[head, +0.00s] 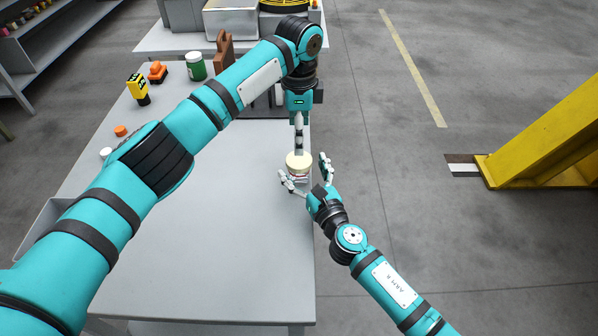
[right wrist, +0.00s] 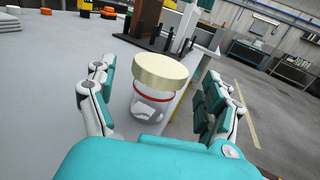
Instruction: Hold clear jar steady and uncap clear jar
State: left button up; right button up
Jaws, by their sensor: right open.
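The clear jar (right wrist: 153,108) has a wide cream lid (right wrist: 160,71), a red band under the lid and something white inside. In the head view, the lid (head: 299,160) shows near the table's right edge, with little of the jar visible below it. My right gripper (head: 306,172) is open, with its fingers spread on either side of the jar. The right wrist view shows gaps between the jar and both fingers. My left gripper (head: 299,143) points toward the lid from the far side, close to it. Whether it touches the lid or is open is unclear.
On the grey table (head: 215,240) stand a green jar (head: 196,66), a yellow-black item (head: 138,88), an orange item (head: 157,72) and an orange cap (head: 120,131). A dark rack with a brown block (head: 224,50) stands behind. The near table area is bare.

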aim_at(299, 160)
jog(key=shift+x, duration=1.55)
grip_shut()
pick_arm(q)
jog(key=shift+d+n, duration=0.15)
jog(key=shift+n, duration=0.85)
jog(key=shift+f+n, duration=0.1)
jog(key=shift+n, duration=0.9)
jog(key=shift+f, duration=0.25)
notch_tip(299, 160, down, 7)
jog(key=shift+f, duration=0.15)
